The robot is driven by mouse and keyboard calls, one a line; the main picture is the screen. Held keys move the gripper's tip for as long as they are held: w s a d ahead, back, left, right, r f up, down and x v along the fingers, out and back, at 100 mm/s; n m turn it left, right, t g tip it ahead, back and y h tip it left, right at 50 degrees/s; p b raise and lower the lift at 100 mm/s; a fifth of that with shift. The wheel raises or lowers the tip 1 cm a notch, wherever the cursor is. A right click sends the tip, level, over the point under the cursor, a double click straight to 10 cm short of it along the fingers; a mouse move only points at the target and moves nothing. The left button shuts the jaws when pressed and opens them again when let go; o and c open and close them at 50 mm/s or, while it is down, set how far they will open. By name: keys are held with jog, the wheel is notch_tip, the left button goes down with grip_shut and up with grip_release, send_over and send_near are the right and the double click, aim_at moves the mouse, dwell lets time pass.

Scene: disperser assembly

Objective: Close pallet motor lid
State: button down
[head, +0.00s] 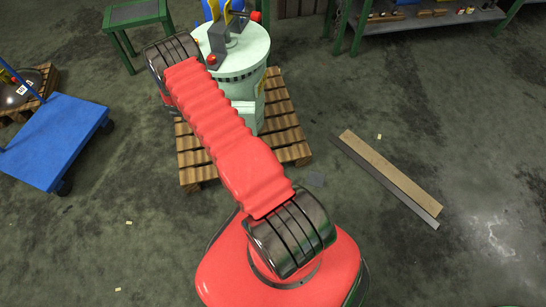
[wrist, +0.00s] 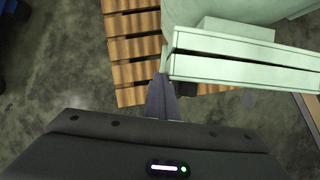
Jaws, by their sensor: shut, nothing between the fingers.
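The pale green motor housing (head: 240,75) stands upright on a wooden pallet (head: 290,130) in the head view. A box-like part with a flat lid projects from its front; my red arm covers part of it. In the wrist view the pale green lid (wrist: 245,66) lies across the upper right, with a dark seam along it. I cannot tell whether it is fully closed. My gripper (wrist: 162,82) is shut and empty, its fingertips at the lid's left end. I cannot tell whether they touch it. In the head view my gripper is hidden behind my arm.
A blue cart (head: 55,140) stands at the left. A wooden plank (head: 390,172) and a grey metal strip lie on the floor at the right. A green stool (head: 133,15) and a workbench (head: 425,18) stand at the back. The floor between pallet and plank is mostly clear.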

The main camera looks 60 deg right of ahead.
jog(key=shift+s+d+f, duration=0.25)
jog(key=shift+s+d, duration=0.2)
jog(key=shift+s, duration=0.25)
jog(key=s+a+r, duration=0.3)
jog(key=a+r, duration=0.4)
jog(key=r, duration=0.2)
jog(key=shift+r, duration=0.35)
jog(key=shift+s, duration=0.1)
